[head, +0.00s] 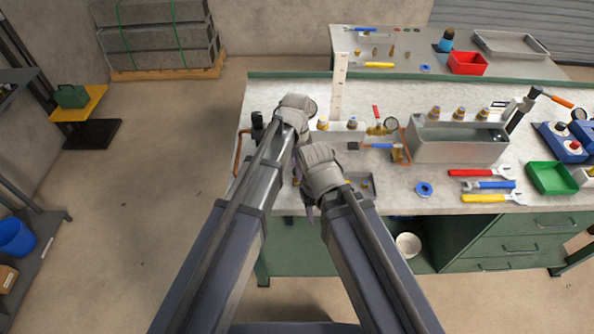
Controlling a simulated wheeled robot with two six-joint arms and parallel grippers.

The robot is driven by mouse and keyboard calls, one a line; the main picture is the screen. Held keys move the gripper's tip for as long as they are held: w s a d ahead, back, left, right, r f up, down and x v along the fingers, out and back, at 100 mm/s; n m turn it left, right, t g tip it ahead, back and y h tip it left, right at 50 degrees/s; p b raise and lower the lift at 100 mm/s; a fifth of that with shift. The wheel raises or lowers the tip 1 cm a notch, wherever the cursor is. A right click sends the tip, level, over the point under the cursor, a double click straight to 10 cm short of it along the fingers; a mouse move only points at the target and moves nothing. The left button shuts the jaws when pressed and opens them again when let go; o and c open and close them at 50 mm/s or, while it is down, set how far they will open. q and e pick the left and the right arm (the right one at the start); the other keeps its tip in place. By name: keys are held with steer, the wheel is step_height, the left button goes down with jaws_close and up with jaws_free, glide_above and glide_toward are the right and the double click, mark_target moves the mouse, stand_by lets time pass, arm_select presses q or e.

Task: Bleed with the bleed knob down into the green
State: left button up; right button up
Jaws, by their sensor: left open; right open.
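A grey, tank-like body (345,138) lies along the bench behind my grippers, its left part hidden by them. A round gauge (390,123) stands at its right end near brass fittings (376,130). Another round, pale face (311,107) shows partly behind my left gripper. The needles and any green band are too small to read. I cannot make out the bleed knob. My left gripper (296,106) is open over the tank's left part, its fingertips mostly hidden. My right gripper (320,168) is open, lower and nearer the front, its fingertips also hidden.
A small tray (360,183) sits just right of my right gripper. A grey metal box (460,146) with brass-topped parts stands further right. Wrenches (484,185), blue tape (425,189) and a green tray (553,178) lie on the right. An upright ruler (339,88) stands behind.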

arm_select(q)
steer(key=shift+c, duration=0.3)
jaws_close()
stand_by(0.3)
